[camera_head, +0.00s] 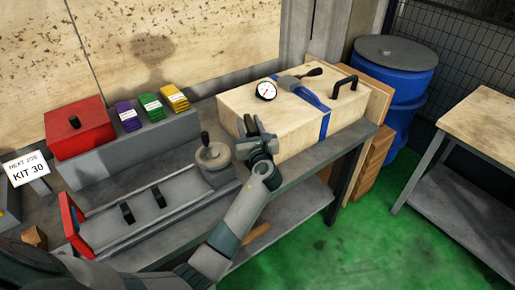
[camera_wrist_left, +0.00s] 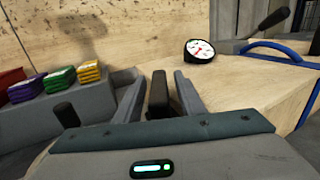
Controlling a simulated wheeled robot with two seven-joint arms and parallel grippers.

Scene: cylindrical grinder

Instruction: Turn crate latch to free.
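The pale wooden crate (camera_head: 290,140) stands on the bench. A blue strap (camera_head: 325,124) runs over its top and down its front. A grey lever with a dark grip (camera_head: 309,73) sits on the strap, and it also shows in the left wrist view (camera_wrist_left: 272,20). My left gripper (camera_head: 250,126) is at the crate's left front side. Its fingers (camera_wrist_left: 160,92) stand apart in the left wrist view, with a dark upright block (camera_wrist_left: 158,96) between them. I cannot tell whether they touch it or whether it is the latch. My right gripper is out of view.
A round dial gauge (camera_head: 266,90) and a black handle (camera_head: 345,86) are on the crate. A handwheel (camera_head: 213,155) is left of my gripper. A red box (camera_head: 79,132) and coloured packs (camera_head: 150,106) are further left. Green floor is free at right.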

